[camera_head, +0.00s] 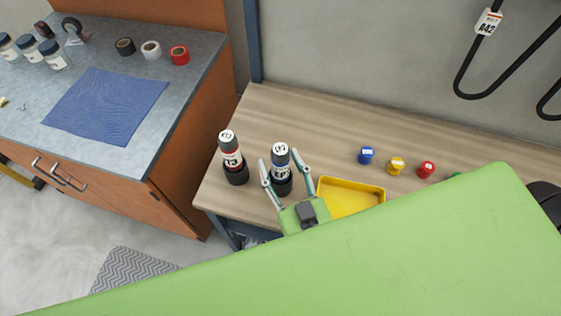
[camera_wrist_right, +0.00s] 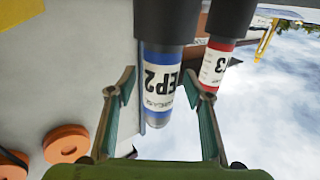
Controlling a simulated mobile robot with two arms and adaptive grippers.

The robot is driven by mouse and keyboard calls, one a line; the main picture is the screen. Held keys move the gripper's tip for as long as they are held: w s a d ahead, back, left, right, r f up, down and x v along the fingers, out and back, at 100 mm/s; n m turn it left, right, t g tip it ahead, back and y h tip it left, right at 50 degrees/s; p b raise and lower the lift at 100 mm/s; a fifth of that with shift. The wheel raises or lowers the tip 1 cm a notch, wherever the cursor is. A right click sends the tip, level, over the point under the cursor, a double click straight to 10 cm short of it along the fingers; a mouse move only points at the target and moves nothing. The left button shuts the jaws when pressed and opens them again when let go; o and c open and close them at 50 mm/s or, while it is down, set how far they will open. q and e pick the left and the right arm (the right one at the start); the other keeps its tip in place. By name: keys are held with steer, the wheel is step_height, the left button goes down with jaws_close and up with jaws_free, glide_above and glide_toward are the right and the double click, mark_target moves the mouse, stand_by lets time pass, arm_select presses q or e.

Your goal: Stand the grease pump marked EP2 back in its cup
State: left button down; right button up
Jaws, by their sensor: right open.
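The grease pump marked EP2 (camera_head: 281,161), with a blue band and white label, stands upright in a dark cup (camera_head: 283,188) near the front left of the wooden bench. My right gripper (camera_head: 281,160) is open, with one finger on each side of the pump. In the right wrist view, which looks upside down, the pump (camera_wrist_right: 163,85) shows between the open fingers (camera_wrist_right: 159,76), with a dark cup (camera_wrist_right: 165,22) above it. Gaps show beside the fingers; I cannot tell if one touches. My left gripper is not in view.
A red-banded pump with a label ending in 3 (camera_head: 230,152) stands in a dark cup (camera_head: 236,176) just left. A yellow tray (camera_head: 351,184) lies close on the right. Small blue (camera_head: 366,156), yellow (camera_head: 397,166) and red (camera_head: 426,170) containers stand behind. The bench's back is clear.

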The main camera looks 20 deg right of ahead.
steer(key=s, duration=1.1)
steer(key=shift+s+d, duration=0.25)
steer(key=shift+s, duration=0.1)
steer(key=shift+r, duration=0.1)
